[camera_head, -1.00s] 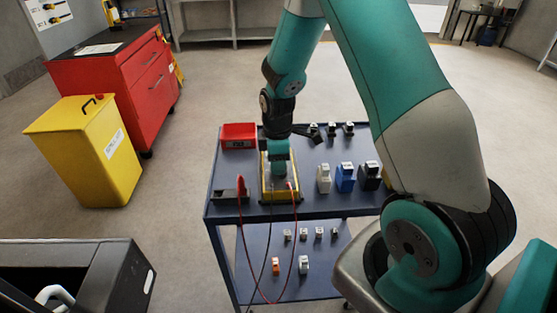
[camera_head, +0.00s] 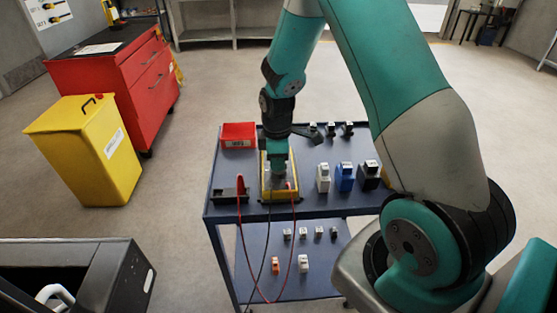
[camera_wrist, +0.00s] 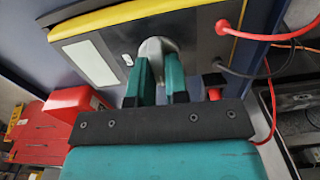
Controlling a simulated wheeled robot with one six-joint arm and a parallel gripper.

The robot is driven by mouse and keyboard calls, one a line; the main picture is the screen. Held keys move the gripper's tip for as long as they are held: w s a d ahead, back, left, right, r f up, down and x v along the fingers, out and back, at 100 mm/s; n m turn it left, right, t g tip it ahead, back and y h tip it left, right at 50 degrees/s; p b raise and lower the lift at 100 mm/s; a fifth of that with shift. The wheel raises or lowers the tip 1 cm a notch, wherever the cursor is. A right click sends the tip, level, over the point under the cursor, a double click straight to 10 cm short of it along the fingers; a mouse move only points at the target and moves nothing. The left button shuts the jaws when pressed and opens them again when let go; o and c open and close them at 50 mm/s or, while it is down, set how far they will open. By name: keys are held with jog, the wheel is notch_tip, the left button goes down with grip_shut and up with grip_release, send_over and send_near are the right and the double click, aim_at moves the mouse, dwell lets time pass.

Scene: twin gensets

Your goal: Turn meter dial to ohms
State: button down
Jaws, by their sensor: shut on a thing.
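The yellow-edged meter (camera_head: 266,188) lies on the blue cart top, with red and black leads at its near end. In the wrist view the meter (camera_wrist: 203,42) shows a dark face, a pale screen (camera_wrist: 90,63) and a round grey dial (camera_wrist: 156,47). My gripper (camera_head: 279,170) is over the meter, pointing down. In the wrist view my gripper (camera_wrist: 161,68) has its two teal fingers shut on the dial, one on each side. The dial's markings and pointer are hidden or too small to read.
A red box (camera_head: 238,135) sits behind the meter on the cart (camera_head: 310,197). A dark holder (camera_head: 230,195) stands left of it. White, blue and black blocks (camera_head: 344,177) stand to its right. A red lead (camera_wrist: 268,95) hangs beside the meter.

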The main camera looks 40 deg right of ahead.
jog(key=shift+m, duration=0.3)
jog(key=m, duration=0.3)
jog(key=shift+d+m+p, duration=0.1)
jog(key=shift+m+p, duration=0.3)
jog(key=m, duration=0.4)
jog(key=shift+w+m+p, duration=0.1)
jog(key=shift+m+p, duration=0.2)
jog(key=m, duration=0.4)
jog(key=shift+d, duration=0.15)
jog(key=shift+m+p, duration=0.4)
jog(key=shift+m, duration=1.7)
jog(key=c, duration=1.1)
grip_release()
